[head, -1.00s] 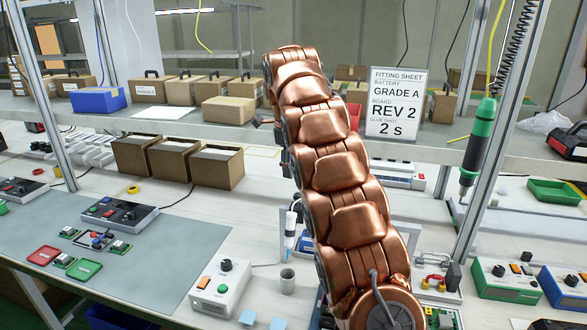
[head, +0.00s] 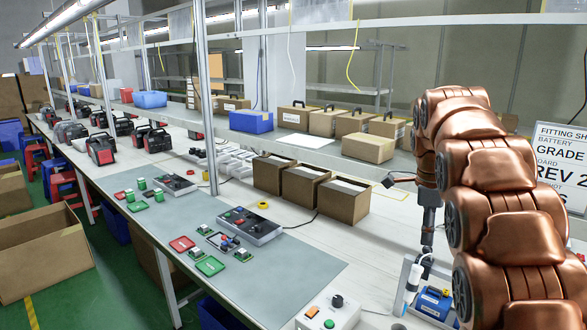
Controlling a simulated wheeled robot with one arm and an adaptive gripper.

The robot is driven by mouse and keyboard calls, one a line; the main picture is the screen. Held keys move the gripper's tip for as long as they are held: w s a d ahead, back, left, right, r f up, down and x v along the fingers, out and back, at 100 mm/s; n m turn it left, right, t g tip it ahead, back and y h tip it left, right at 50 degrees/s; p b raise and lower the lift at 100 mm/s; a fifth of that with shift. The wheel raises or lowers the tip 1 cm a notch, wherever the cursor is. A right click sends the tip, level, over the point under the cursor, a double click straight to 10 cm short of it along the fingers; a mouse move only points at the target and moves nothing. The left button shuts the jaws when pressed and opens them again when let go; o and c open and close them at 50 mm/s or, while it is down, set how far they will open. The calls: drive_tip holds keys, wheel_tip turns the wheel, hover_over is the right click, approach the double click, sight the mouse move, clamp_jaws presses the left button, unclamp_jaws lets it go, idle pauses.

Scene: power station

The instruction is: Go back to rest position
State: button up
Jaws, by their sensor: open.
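My copper-coloured arm rises at the right of the head view and bends over at its top. Beyond it my gripper (head: 425,262) points down, small and partly hidden behind the arm. It is open, and its fingertips are hard to make out. Below it a blue device with a dark handle (head: 435,302) sits in a white fixture (head: 404,296). I cannot tell whether the gripper touches it. A white cylinder (head: 413,278) stands beside the fixture's edge.
A workbench with a grey mat (head: 290,262) holds a control box (head: 240,226), red and green trays and small boards. Open cardboard boxes (head: 345,200) stand behind. A shelf with cartons (head: 368,147) runs above. A fitting sheet (head: 560,165) is at right. Green floor lies left.

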drive_tip(key=s+a+f+n+g, duration=0.1)
drive_tip(key=s+a+f+n, duration=0.3)
drive_tip(key=s, duration=0.9)
drive_tip(key=s+a+f+n+y, duration=0.1)
drive_tip(key=s+a+f+n, duration=0.3)
drive_tip(key=s+n, duration=0.7)
drive_tip(key=s+a+f+n+g, duration=0.1)
drive_tip(key=s+a+f+n, duration=0.3)
drive_tip(key=s, duration=1.1)
wheel_tip(320, 180, down, 3)
drive_tip(key=n, duration=0.4)
drive_tip(key=shift+s+a+g+y, duration=0.25)
drive_tip(key=shift+a+g+y, duration=0.05)
drive_tip(key=shift+a, duration=0.1)
